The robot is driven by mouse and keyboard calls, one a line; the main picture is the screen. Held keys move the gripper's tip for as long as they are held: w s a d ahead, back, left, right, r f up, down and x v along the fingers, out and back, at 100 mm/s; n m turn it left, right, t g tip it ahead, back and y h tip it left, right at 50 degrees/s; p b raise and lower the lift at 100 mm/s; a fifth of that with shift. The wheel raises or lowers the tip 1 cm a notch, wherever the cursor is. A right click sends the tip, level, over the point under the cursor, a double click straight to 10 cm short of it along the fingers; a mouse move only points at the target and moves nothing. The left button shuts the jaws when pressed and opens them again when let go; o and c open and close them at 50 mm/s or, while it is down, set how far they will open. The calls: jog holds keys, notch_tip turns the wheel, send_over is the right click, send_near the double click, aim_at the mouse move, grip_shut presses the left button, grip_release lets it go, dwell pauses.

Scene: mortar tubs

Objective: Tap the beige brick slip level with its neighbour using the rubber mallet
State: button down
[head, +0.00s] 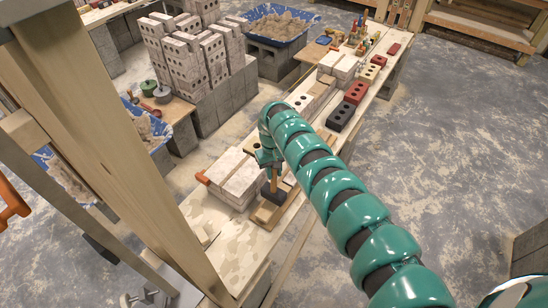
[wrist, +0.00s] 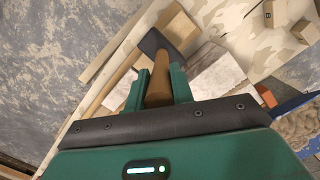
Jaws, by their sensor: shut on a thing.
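My gripper (wrist: 158,88) is shut on the wooden handle of the rubber mallet (wrist: 157,95). In the wrist view the dark mallet head lies beyond the fingertips, beside a beige block (wrist: 178,27) that looks like the beige brick slip. I cannot tell whether the head touches it. In the head view my gripper (head: 268,162) is over the plank bench, with the mallet (head: 274,186) pointing down below it. A tan piece (head: 264,213) lies under the mallet there. The slip's height against its neighbour cannot be judged.
Pale bricks (head: 236,178) are stacked left of my gripper, with an orange-handled tool (head: 202,179) beside them. Red and black bricks (head: 340,116) line the bench farther back. A blue mortar tub (head: 148,130) stands left. A wooden post (head: 100,110) crosses the left foreground. Floor at right is clear.

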jog(key=shift+w+r, duration=0.15)
jog(key=shift+w, duration=0.25)
jog(key=shift+s, duration=0.1)
notch_tip(320, 180, down, 4)
jog(key=b, duration=0.4)
notch_tip(320, 180, up, 4)
jog(key=p, duration=0.4)
jog(key=shift+r, duration=0.25)
jog(key=shift+f, duration=0.4)
